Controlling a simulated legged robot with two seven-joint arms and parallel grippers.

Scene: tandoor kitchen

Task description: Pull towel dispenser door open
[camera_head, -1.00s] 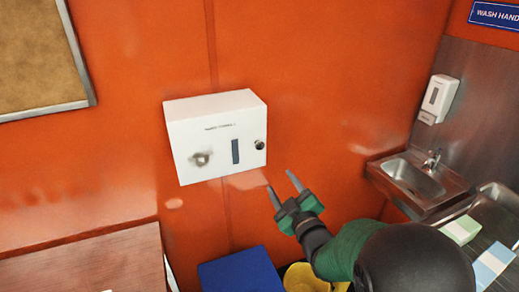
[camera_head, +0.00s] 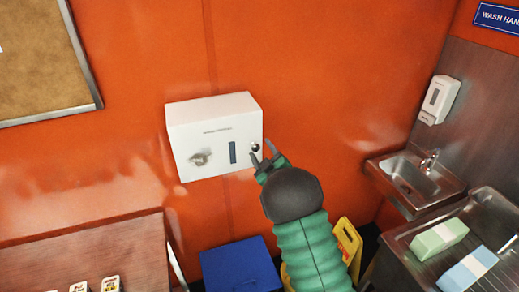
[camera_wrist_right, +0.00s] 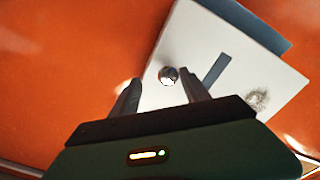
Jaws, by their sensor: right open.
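The white towel dispenser (camera_head: 205,160) hangs on the orange wall, its door shut. Its front has a dark vertical slot (camera_head: 233,152), a smudge at the left and a small round knob (camera_head: 255,147) near the right edge. My right gripper (camera_head: 262,154) is open at the dispenser's right edge, close to the knob. In the right wrist view, the shiny knob (camera_wrist_right: 168,75) shows between and just beyond the two open fingers (camera_wrist_right: 163,90); I see no grip on it. My left gripper is out of view.
A steel sink (camera_head: 415,175) and soap dispenser (camera_head: 439,99) are at the right. Below are a blue bin (camera_head: 240,268) and a yellow floor sign (camera_head: 348,243). A wooden table (camera_head: 95,255) stands at lower left. The wall around the dispenser is clear.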

